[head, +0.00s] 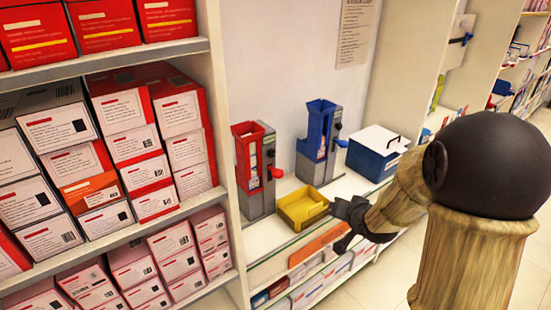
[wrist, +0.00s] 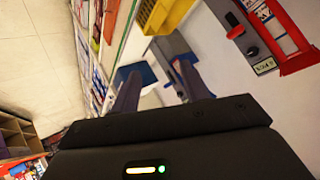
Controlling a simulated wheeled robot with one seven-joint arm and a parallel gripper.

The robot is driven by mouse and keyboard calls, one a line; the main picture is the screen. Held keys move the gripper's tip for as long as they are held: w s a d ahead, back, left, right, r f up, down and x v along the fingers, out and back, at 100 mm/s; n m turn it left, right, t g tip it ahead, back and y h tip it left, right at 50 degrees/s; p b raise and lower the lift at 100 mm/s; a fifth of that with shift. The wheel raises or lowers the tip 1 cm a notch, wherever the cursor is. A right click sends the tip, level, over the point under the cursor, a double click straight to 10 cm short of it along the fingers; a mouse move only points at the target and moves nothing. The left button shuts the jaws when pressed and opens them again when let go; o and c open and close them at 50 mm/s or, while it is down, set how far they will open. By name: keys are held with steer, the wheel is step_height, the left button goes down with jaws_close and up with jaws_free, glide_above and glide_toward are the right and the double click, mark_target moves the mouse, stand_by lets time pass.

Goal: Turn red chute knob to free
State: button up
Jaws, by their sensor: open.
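The red chute (head: 255,158) stands on the white shelf in the head view, with a red knob (head: 277,172) low on its right side. In the wrist view the red chute (wrist: 296,40) is at the upper right. Its red knob (wrist: 234,25) shows there beside a dark knob (wrist: 252,52) and a small label too blurred to read. My gripper (head: 345,223) is open and empty, in front of the shelf, to the right of and nearer than the red knob, apart from it. Its two fingers (wrist: 160,75) point into the wrist view from below.
A yellow tray (head: 303,208) sits between my gripper and the red chute. A blue chute (head: 318,130) with a dark knob stands to the right, then a white and blue box (head: 378,152). A shelf upright (head: 217,110) with stacked red boxes is on the left.

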mark_target(273, 154)
steer(key=w+a+r+m+t+y+b, duration=0.1)
steer(key=w+a+r+m+t+y, duration=0.1)
steer(key=w+a+y, duration=0.5)
steer(key=a+t+y, duration=0.1)
steer(key=y, duration=0.1)
steer(key=shift+a+r+t+y, duration=0.15)
steer(key=shift+r+t+y, duration=0.15)
steer(key=shift+y, duration=0.1)
steer(key=shift+w, duration=0.15)
steer(key=p+x, duration=0.4)
steer(key=x, duration=1.3)
steer(key=shift+w+a, duration=0.15)
steer(key=c, duration=1)
